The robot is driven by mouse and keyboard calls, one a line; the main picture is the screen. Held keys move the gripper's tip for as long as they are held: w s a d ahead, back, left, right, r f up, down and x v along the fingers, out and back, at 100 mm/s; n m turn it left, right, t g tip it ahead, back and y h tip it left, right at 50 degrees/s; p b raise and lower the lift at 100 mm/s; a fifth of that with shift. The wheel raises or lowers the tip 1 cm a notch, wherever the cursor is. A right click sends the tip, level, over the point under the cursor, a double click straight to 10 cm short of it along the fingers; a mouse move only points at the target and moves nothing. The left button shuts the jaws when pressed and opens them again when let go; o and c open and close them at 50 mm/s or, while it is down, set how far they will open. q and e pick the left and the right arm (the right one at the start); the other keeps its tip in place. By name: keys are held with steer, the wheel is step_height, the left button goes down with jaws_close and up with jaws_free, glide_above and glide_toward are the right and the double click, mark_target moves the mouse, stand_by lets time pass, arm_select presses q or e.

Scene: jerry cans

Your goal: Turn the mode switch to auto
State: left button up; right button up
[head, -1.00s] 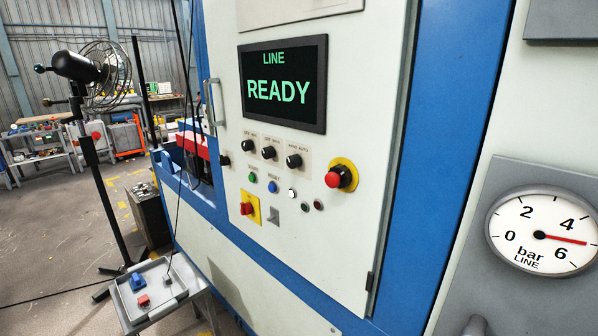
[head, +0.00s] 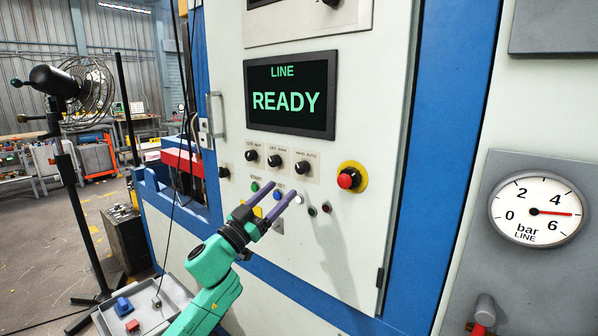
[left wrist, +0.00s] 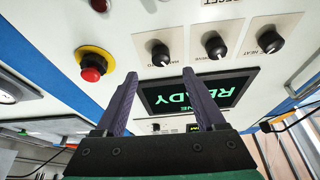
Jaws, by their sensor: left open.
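The mode switch (head: 301,167) is a black rotary knob, the rightmost of three in a row on the white panel, with a label above it that seems to read HAND AUTO. In the left wrist view, which is upside down, the mode switch (left wrist: 160,53) shows just beyond the fingertips. My left gripper (head: 284,189) is open and empty, with its purple fingers just below the switch in the head view and apart from it. It also shows in the left wrist view (left wrist: 158,78). My right gripper is not in view.
A red emergency button (head: 349,178) on a yellow ring sits right of the switch. Two other knobs (head: 274,160) stand to its left, small buttons (head: 312,211) below. The display (head: 290,95) reads LINE READY. A tray (head: 150,303) stands lower left.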

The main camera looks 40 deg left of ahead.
mark_target(299, 172)
arm_select(q)
steer(key=p+x, duration=0.2)
steer(key=x, duration=0.6)
steer(key=shift+r, duration=0.15)
steer(key=shift+w, duration=0.2)
steer(key=shift+s, duration=0.15)
jaws_close()
